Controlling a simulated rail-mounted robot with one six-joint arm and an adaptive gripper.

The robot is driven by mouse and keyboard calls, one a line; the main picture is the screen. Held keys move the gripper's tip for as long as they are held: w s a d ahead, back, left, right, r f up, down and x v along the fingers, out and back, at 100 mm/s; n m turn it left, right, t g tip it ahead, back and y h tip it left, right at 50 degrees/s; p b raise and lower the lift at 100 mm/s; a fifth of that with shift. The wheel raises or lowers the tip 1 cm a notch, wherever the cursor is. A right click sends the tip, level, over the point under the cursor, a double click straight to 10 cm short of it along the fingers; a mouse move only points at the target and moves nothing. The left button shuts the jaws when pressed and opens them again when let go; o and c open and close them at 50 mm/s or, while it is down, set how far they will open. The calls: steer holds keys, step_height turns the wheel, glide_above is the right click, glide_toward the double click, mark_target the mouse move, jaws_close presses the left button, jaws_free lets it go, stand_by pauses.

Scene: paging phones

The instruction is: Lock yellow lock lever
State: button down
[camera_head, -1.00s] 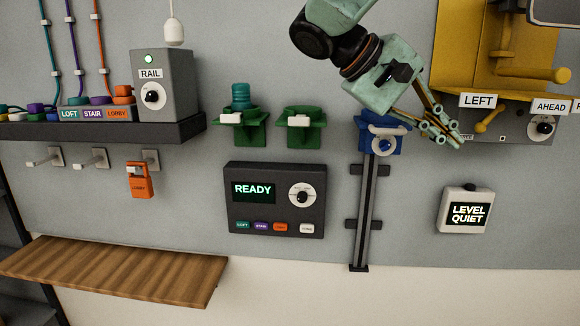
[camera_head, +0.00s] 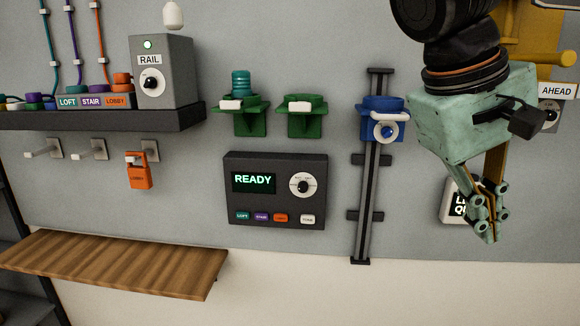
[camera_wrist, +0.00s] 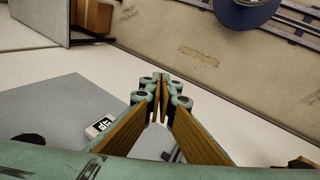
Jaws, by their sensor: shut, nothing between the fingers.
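The small yellow lock lever on the grey panel under the yellow bracket is hidden behind my arm in the head view. Part of the yellow bracket (camera_head: 540,57), with a yellow bar sticking out to the right, shows beside the arm. My gripper (camera_head: 487,238) is shut and empty, pointing down in front of the white level box (camera_head: 452,207), which it partly covers. In the wrist view my gripper's fingertips (camera_wrist: 160,90) are together with nothing between them. The lever cannot be made out there.
The blue holder (camera_head: 382,122) with a white ring sits on a dark vertical rail (camera_head: 367,195) left of my arm. The "READY" panel (camera_head: 275,210), green holders (camera_head: 303,120) and a wooden shelf (camera_head: 115,262) are further left. The "AHEAD" sign (camera_head: 557,91) is at right.

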steer(key=s+a+f+t+y+b, duration=0.1)
steer(key=s+a+f+y, duration=0.1)
steer(key=s+a+f, duration=0.2)
steer(key=s+a+f+m+t+y+b, duration=0.1)
steer(key=s+a+f+y+b, duration=0.1)
steer(key=s+a+f, duration=0.3)
steer(key=s+f+y, duration=0.1)
steer(key=s+f, duration=0.1)
steer(key=s, duration=0.2)
steer(key=shift+s+f+t, duration=0.3)
steer(key=shift+s+t, duration=0.1)
steer(key=c, duration=3.4)
jaws_free()
